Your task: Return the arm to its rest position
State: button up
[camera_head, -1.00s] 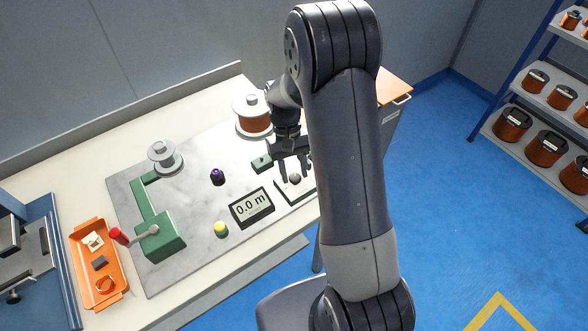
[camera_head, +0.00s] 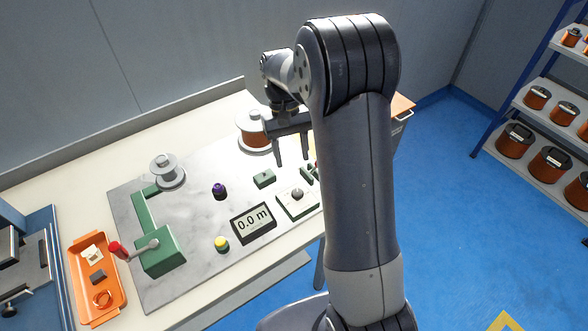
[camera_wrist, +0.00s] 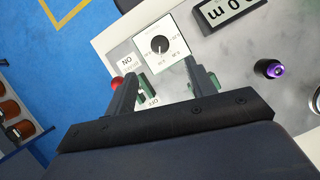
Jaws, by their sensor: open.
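My arm rises in front of the workbench in the head view, and my gripper (camera_head: 292,162) hangs above the bench's right part. Its two fingers are apart with nothing between them. In the wrist view my gripper (camera_wrist: 160,78) is also open and empty. A white panel with a round dial (camera_head: 298,194) lies below and slightly right of the fingers; the dial also shows in the wrist view (camera_wrist: 159,44), beyond the fingertips. The fingers appear clear of the panel. My arm hides part of the bench's right end.
The bench holds a green winder with a red-tipped crank (camera_head: 160,252), a copper spool (camera_head: 253,130), a 0.0 m display (camera_head: 253,222), a purple knob (camera_head: 219,190), a yellow button (camera_head: 221,243) and an orange tray (camera_head: 72,268). A shelf with copper spools (camera_head: 550,162) stands right. Blue floor between is clear.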

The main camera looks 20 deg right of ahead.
aim_at(297, 192)
jog(key=shift+w+r, duration=0.25)
jog(key=shift+r, duration=0.3)
jog(key=x, duration=1.1)
jog(key=shift+p, duration=0.4)
jog(key=shift+r, duration=0.1)
